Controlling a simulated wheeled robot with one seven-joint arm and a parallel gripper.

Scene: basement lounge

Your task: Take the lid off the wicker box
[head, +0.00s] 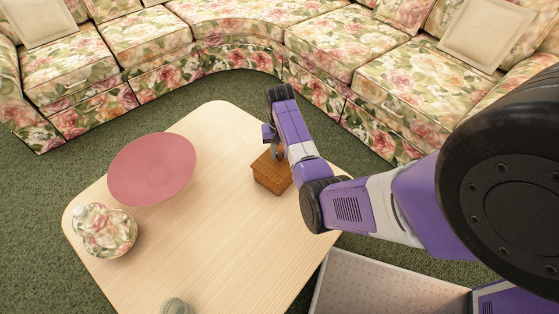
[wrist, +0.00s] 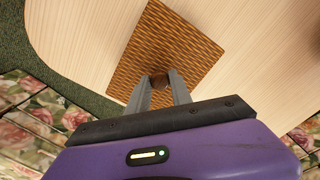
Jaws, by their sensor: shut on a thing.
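The wicker box (head: 270,173) is small, brown and woven, and sits on the light wooden table near its right edge. Its woven top, the lid (wrist: 168,40), fills the upper middle of the wrist view. My gripper (wrist: 160,80) is over the lid, with its fingers shut on a small brown knob (wrist: 160,81) on it. In the head view my gripper (head: 277,155) is at the top of the box, partly covered by my arm. I cannot tell whether the lid is seated on the box or raised.
A pale green object (head: 174,306) is at the near edge. Bare tabletop (head: 215,240) lies between them and the box. A floral sofa (head: 235,25) curves behind.

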